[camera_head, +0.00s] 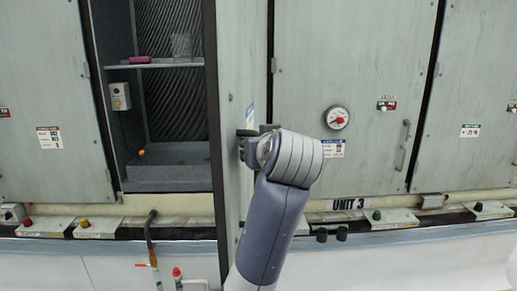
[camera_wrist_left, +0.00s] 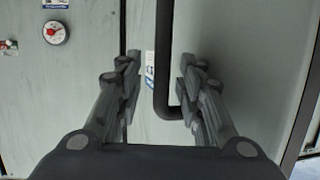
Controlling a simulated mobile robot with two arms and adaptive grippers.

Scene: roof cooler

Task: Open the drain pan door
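A pale grey-green door (camera_head: 231,80) stands swung out, seen nearly edge-on, beside a dark open compartment (camera_head: 165,110) in the head view. In the left wrist view, the door's face (camera_wrist_left: 240,50) fills the right side and carries a black upright bar handle (camera_wrist_left: 163,70). My left gripper (camera_wrist_left: 160,75) is open, with its fingers on either side of the handle's lower part. The handle is nearer the right finger; I cannot tell whether they touch. In the head view, my left gripper (camera_head: 256,138) is at the door, its fingertips partly hidden by my wrist. My right gripper is out of view.
The compartment has a shelf (camera_head: 155,63) with a pink item (camera_head: 139,59). Closed panels flank it; the right one has a round gauge (camera_head: 336,118). Below runs a ledge with several small boxes (camera_head: 97,227) and a pipe with a red valve (camera_head: 177,273).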

